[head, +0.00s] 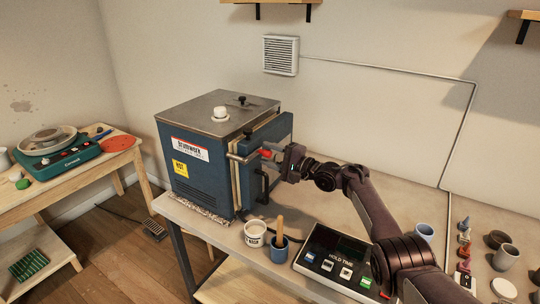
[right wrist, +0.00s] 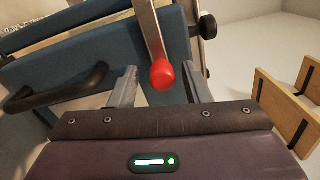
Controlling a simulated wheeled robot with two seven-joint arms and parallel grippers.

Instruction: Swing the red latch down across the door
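The blue kiln (head: 195,165) stands on the bench with its door (head: 275,135) on the right side. The door has a black handle (head: 262,186), also seen in the right wrist view (right wrist: 58,92). The latch is a metal bar ending in a red knob (head: 265,153). In the right wrist view the red knob (right wrist: 162,74) sits between the fingertips. My right gripper (head: 276,157) is open, its two fingers (right wrist: 160,88) apart on either side of the knob, with gaps showing. Whether the door is fully closed is hard to tell. My left gripper is out of view.
A labelled white tub (head: 255,233) and a blue cup with a wooden-handled tool (head: 279,247) stand below the door. A control panel (head: 335,262) lies on the bench under my right arm. Cups and small pieces stand at the right. A wheel table (head: 65,175) is at left.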

